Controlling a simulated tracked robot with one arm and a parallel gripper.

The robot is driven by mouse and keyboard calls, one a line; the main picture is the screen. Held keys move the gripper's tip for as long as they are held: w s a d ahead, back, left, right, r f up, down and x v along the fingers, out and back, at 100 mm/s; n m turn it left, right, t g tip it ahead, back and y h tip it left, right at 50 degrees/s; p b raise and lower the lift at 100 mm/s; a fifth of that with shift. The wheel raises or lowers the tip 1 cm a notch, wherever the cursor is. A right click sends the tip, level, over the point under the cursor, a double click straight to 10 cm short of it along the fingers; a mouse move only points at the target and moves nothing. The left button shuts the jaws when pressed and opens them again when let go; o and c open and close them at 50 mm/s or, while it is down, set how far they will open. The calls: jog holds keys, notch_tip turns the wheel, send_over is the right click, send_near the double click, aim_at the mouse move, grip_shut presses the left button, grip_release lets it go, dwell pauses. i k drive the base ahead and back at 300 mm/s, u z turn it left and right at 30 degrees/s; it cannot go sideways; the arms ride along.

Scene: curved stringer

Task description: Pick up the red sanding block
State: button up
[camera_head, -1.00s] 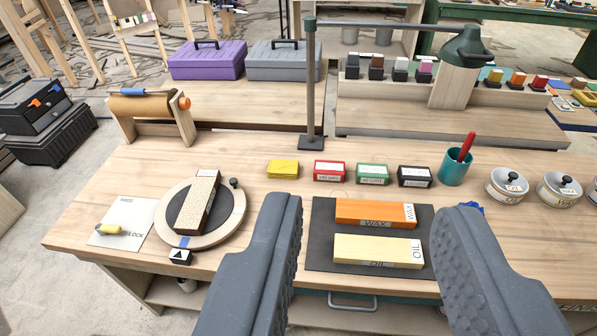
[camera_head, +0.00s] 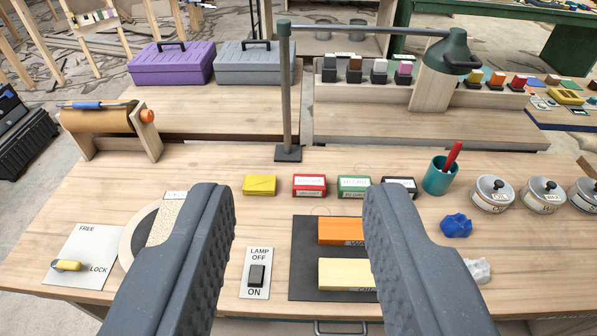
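The red sanding block (camera_head: 309,186) lies on the wooden bench in a row of coloured blocks. A yellow block (camera_head: 260,186) is on its left and a green block (camera_head: 354,188) on its right, each a small gap away. A black block (camera_head: 399,186) is farther right, partly hidden by my right finger. My gripper (camera_head: 296,205) is open and empty, its two grey fingers wide apart. In the picture, the red block shows between the fingertips, a little beyond them. I cannot tell how high my gripper is above the bench.
A lamp post (camera_head: 285,100) stands behind the row, its arm reaching right. A dark mat (camera_head: 303,247) with orange and pale bars lies in front. A lamp switch plate (camera_head: 256,272), a teal cup (camera_head: 439,178) and several tins are nearby. Bare wood separates the row from the mat.

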aim_at(308, 185)
jog(key=i, duration=0.7)
jog(key=z, duration=0.05)
jog(key=k, duration=1.1)
jog(key=u, duration=0.65)
jog(key=i, duration=1.25)
jog(key=z, duration=0.5)
jog(key=i, duration=0.5)
jog(key=z, duration=0.55)
